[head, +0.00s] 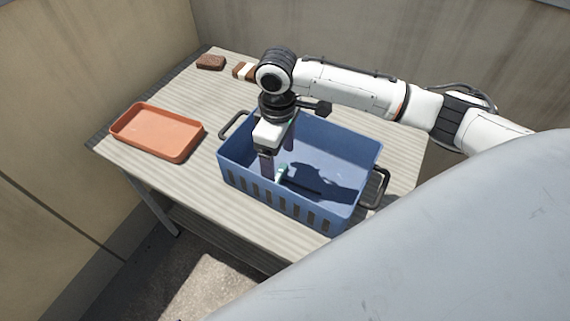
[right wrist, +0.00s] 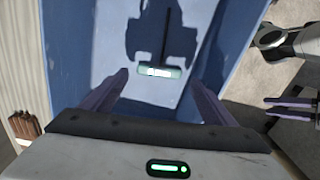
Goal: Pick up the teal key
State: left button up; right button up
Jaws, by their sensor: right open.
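The teal key (head: 282,172) lies on the floor of a blue basket (head: 372,165). In the right wrist view the key (right wrist: 158,72) shows a teal head with a pale patch, and a thin dark shaft runs away from it. My right gripper (head: 278,158) points down into the basket, open and empty. In the right wrist view its purple fingers stand apart to the left and right of the key's head; I cannot tell how far above it. My left gripper (right wrist: 290,108) shows at the right of that view, outside the basket, its fingers apart with nothing between them.
The basket has slotted sides and dark handles (head: 376,188). An orange tray (head: 157,134) stands left of it on the slatted table (head: 213,88). A brown block (head: 210,62) and a brown-and-white piece (head: 243,71) lie at the back. Walls close in behind.

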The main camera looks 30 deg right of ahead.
aim_at(279, 176)
jog(key=shift+f, duration=2.75)
jog(key=c, duration=0.8)
